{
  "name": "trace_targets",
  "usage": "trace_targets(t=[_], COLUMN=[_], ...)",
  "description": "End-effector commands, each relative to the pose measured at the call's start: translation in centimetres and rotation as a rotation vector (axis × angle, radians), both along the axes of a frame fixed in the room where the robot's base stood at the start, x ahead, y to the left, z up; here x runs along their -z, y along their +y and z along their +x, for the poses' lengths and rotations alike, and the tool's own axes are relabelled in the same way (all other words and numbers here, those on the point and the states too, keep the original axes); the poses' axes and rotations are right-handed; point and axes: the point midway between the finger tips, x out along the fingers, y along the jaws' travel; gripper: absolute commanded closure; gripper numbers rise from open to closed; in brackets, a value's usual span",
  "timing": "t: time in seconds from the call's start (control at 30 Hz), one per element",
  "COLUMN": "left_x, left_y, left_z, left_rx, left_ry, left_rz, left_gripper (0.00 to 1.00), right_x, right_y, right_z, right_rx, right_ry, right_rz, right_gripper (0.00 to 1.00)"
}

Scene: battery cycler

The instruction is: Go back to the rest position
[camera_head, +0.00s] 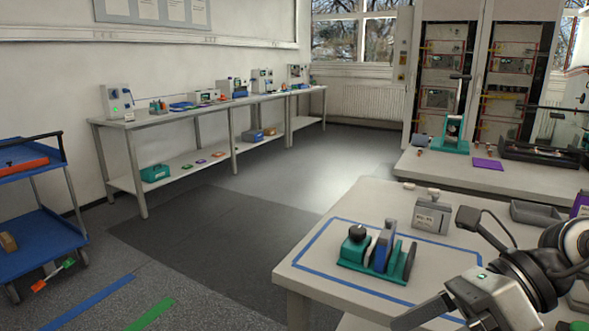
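My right arm comes in at the lower right. Its gripper (440,316) is over the front right part of the near table, and the bottom edge of the view cuts off its fingertips. I cannot tell how far apart the fingers are, and no held object shows. My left gripper is not in view. On the near table (325,288), a green fixture (353,254) with a black knob and an upright blue-grey block (384,246) stands inside a blue taped outline, left of my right gripper and apart from it.
A grey labelled box (431,215) and a grey tray (535,213) stand behind my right arm. A second bench (455,174) with a green press (452,133) is farther back. A blue cart (40,240) is at left.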

Motion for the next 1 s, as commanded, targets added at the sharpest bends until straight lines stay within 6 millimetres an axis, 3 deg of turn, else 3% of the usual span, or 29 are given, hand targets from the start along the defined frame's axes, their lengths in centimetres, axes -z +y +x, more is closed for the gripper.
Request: trace_targets(t=[0.03, 0.17, 0.23, 0.3, 0.37, 0.43, 0.5, 0.6, 0.7, 0.77, 0.8, 1.0], left_x=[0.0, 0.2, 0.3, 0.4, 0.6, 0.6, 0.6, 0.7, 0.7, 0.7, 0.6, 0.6], left_y=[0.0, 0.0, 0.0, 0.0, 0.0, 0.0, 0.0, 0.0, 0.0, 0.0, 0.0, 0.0], left_z=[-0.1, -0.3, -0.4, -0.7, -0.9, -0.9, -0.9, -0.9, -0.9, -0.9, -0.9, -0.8], left_rx=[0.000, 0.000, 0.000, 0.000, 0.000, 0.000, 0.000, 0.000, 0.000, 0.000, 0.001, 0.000], left_ry=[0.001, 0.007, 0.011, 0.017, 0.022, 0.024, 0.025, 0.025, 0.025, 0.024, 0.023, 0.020], left_rz=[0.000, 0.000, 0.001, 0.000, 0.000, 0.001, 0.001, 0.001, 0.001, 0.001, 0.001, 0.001], left_gripper=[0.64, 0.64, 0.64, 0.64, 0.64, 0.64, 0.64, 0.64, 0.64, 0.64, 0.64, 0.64], right_x=[-0.1, -1.4, -1.7, -0.6, 2.4, 7.3, 12.5, 19.5, 24.9, 27.3, 28.5, 31.3], right_y=[1.6, 4.9, 5.5, 4.8, 3.4, 1.5, 0.2, -0.7, -0.8, -0.6, -0.4, 0.1], right_z=[-0.2, 0.5, 2.0, 4.4, 6.4, 7.6, 7.4, 5.3, 2.1, 0.2, -0.9, -3.8], right_rx=[0.015, 0.127, 0.257, 0.449, 0.654, 0.903, 1.123, 1.410, 1.645, 1.758, -1.788, -1.750], right_ry=[0.071, 0.311, 0.508, 0.755, 0.982, 1.235, 1.444, 1.703, 1.908, 2.004, -2.022, -1.941], right_rz=[0.122, 0.501, 0.753, 1.013, 1.208, 1.380, 1.483, 1.564, 1.588, 1.586, -1.555, -1.384], right_gripper=[0.00, 0.00, 0.00, 0.00, 0.00, 0.00, 0.00, 0.00, 0.00, 0.00, 0.00, 0.00])
